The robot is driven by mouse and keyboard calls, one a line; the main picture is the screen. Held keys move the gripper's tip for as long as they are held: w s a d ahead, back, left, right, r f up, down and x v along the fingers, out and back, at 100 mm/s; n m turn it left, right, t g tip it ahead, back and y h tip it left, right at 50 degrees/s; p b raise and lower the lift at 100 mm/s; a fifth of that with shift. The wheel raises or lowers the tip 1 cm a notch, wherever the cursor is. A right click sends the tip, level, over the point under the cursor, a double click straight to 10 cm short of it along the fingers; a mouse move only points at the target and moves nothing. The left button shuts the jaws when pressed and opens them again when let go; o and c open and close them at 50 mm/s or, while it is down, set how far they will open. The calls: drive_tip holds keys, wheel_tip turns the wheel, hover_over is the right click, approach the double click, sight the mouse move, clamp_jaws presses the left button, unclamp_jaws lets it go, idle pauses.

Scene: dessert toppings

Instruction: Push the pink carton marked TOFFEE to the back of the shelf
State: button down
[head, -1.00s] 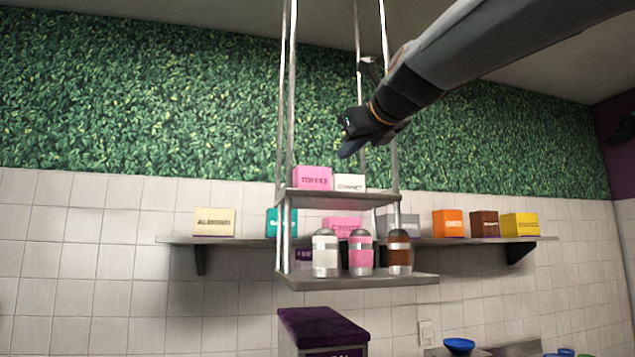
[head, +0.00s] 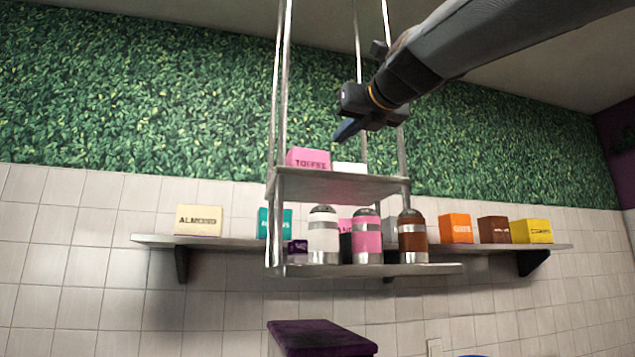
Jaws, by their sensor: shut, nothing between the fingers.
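The pink carton marked TOFFEE (head: 308,159) stands on the upper tier of a hanging metal shelf (head: 340,185), at its left side. The shelf's front edge hides the carton's lower part. A white carton (head: 350,167) stands just to its right, mostly hidden by the same edge. My gripper (head: 345,131) reaches in from the upper right and is shut and empty. Its fingertips show above and slightly right of the pink carton, apart from it in the picture. How far it is in depth from the carton I cannot tell.
Thin metal rods (head: 279,90) hold the shelf at its corners. White, pink and brown dispensers (head: 367,238) stand on the lower tier. Behind, a wall shelf (head: 150,240) carries several coloured cartons. A purple-topped stand (head: 320,338) is below.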

sight(314, 164)
drive_tip(key=p+x, duration=0.1)
drive_tip(key=x, duration=0.4)
drive_tip(key=p+x, duration=0.2)
drive_tip(key=x, duration=0.2)
drive_tip(key=p+x, duration=0.1)
drive_tip(key=x, duration=0.4)
drive_tip(key=shift+w+f, duration=0.35)
